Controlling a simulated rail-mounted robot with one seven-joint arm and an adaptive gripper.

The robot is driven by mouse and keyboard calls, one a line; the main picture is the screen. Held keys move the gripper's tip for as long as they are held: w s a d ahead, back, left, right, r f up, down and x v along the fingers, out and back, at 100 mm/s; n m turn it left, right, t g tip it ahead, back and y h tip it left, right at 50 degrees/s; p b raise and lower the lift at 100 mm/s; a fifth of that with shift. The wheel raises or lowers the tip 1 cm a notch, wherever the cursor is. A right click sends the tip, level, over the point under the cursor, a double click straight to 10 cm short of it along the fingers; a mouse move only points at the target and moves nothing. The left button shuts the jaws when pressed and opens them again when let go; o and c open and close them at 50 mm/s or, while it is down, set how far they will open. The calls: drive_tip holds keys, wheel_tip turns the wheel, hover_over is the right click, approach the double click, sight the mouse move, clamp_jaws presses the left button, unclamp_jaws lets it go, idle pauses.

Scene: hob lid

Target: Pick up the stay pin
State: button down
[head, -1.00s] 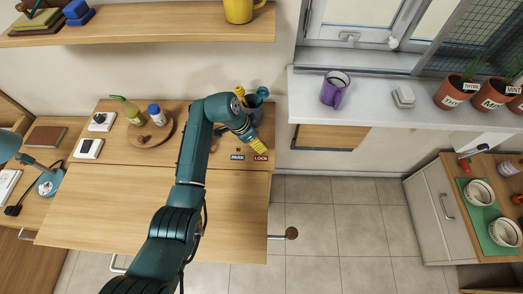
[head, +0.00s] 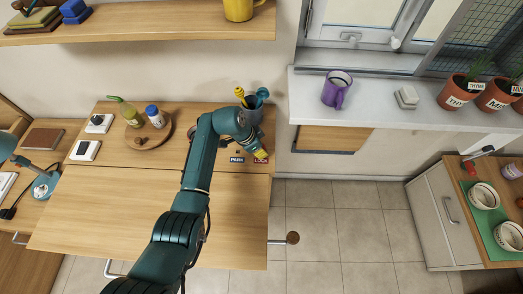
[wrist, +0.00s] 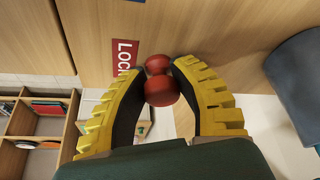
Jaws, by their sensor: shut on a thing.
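The stay pin (wrist: 161,90) shows in the wrist view as a red, rounded double knob. It sits between the two yellow, dark-padded fingers of my gripper (wrist: 158,98), which are shut on it. In front of it is the red LOCK label (wrist: 124,57), on the wooden surface. In the head view my gripper (head: 261,155) is at the right end of the wooden worktop, over the LOCK label (head: 261,161). The pin is hidden by the gripper there. I cannot tell whether the pin's lower end is in a hole.
The PARK label (head: 237,160) lies just left of the LOCK label. A dark utensil pot (head: 254,112) stands close behind my gripper. A round wooden tray (head: 149,134) with bottles is further left. A brown knob (head: 292,238) sticks out at the right. The worktop's front is clear.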

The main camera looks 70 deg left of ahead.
wheel_tip(320, 180, up, 10)
drive_tip(key=p, duration=0.3)
drive_tip(key=shift+r+p, duration=0.45)
drive_tip(key=shift+p, duration=0.2)
